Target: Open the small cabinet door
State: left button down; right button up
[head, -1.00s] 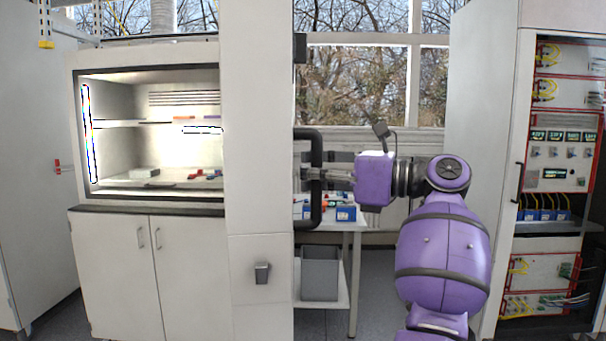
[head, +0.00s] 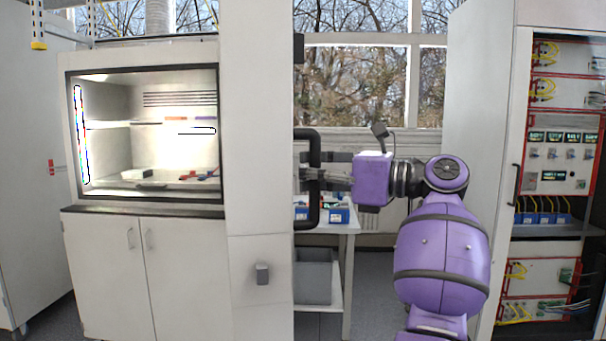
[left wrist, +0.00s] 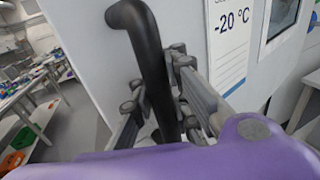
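A black bar handle (head: 315,182) stands upright on the right edge of a tall white cabinet (head: 255,130) in the head view. In the left wrist view the handle (left wrist: 150,60) is fixed to a white door face (left wrist: 185,25) with a "-20 °C" label (left wrist: 228,30). My left gripper (head: 312,175) is at the handle's middle. In the left wrist view the fingers of my left gripper (left wrist: 160,95) lie on both sides of the handle and appear closed on it. The door's front is hidden in the head view. My right gripper is out of view.
A lit fume hood (head: 140,210) with cupboards below stands left. A table (head: 352,232) with blue bins (head: 339,215) stands behind the handle, with a grey bin (head: 313,275) on its lower shelf. An open instrument rack (head: 565,230) stands right. Floor shows between table and rack.

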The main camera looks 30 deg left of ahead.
pick_arm(q)
jog(key=shift+s+d, duration=0.15)
jog(key=shift+d, duration=0.2)
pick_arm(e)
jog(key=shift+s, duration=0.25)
pick_arm(q)
jog(key=c, duration=2.3)
grip_release()
jog(key=o, duration=0.6)
jog(key=shift+s+d+r, duration=0.2)
jog(key=shift+s+d, duration=0.05)
jog(key=shift+d, duration=0.2)
jog(key=shift+o, duration=0.3)
jog(key=shift+a, duration=0.2)
jog(key=shift+w+d, duration=0.1)
jog(key=shift+d, duration=0.2)
jog(key=w+d, duration=0.1)
jog(key=d, duration=1)
jog(key=shift+w+d, duration=0.2)
jog(key=shift+w, duration=0.05)
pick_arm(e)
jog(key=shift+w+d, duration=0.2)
